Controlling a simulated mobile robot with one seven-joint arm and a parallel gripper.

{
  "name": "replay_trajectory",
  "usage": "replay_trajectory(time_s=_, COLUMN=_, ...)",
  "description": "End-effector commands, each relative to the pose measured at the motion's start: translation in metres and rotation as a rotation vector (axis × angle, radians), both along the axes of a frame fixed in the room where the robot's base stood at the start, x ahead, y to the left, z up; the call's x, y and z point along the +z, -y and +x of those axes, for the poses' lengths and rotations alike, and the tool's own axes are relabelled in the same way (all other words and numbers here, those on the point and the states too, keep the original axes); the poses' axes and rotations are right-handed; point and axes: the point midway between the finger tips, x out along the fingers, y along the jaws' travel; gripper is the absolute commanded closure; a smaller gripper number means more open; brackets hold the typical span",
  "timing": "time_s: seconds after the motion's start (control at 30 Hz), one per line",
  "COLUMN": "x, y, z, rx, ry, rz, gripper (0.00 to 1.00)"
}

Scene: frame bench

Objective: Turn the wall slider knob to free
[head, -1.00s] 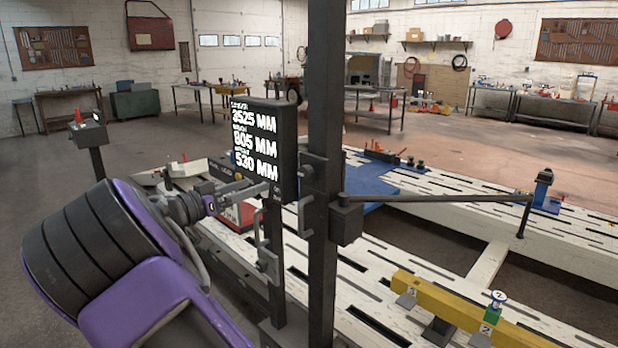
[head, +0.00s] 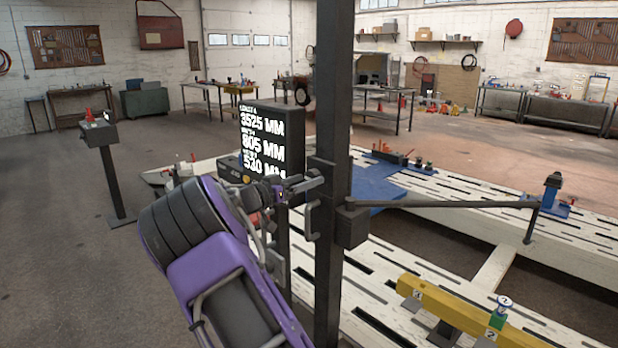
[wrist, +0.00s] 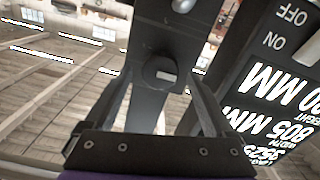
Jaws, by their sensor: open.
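A dark round knob (wrist: 162,72) with a pale mark sits on a dark block of the upright post in the wrist view. My gripper (wrist: 163,88) is open, with one finger on each side of the knob. I cannot tell whether either finger touches it. In the head view my gripper (head: 312,183) is beside the dark upright post (head: 334,80), at the height of its slider block (head: 324,172). The knob cannot be made out in the head view. I cannot read which setting it points to.
A display box (head: 262,140) reading 3525, 805 and 530 MM stands just left of the post; its ON and OFF labels show in the wrist view. A grey handle (head: 312,218) is below my gripper. A long thin arm (head: 440,203) extends right from the post over the white slotted bench (head: 395,262).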

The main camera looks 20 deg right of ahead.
Motion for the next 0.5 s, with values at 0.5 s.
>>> replay_trajectory(time_s=0.5, x=0.0, y=0.018, z=0.006, rx=0.001, ry=-0.001, rz=0.0, gripper=0.13)
